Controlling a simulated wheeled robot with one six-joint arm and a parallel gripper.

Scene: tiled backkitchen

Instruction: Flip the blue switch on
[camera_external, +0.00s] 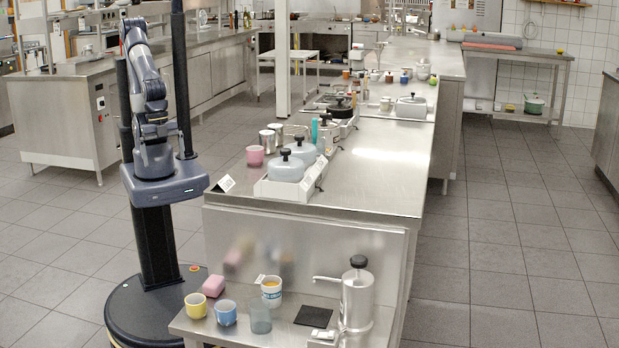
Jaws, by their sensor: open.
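No blue switch can be made out in this view. A small white item (322,336) lies at the front edge of the low steel shelf, too small to tell what it is. A control panel with a small red mark (101,103) is on the end of the left steel counter. My arm (150,95) is folded upright above my base, left of the long steel counter. I cannot make out my gripper's fingers among the folded links.
Lidded grey pots (287,168) stand on the long counter (375,185). Tiled floor (500,250) is free to the right and at the left.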

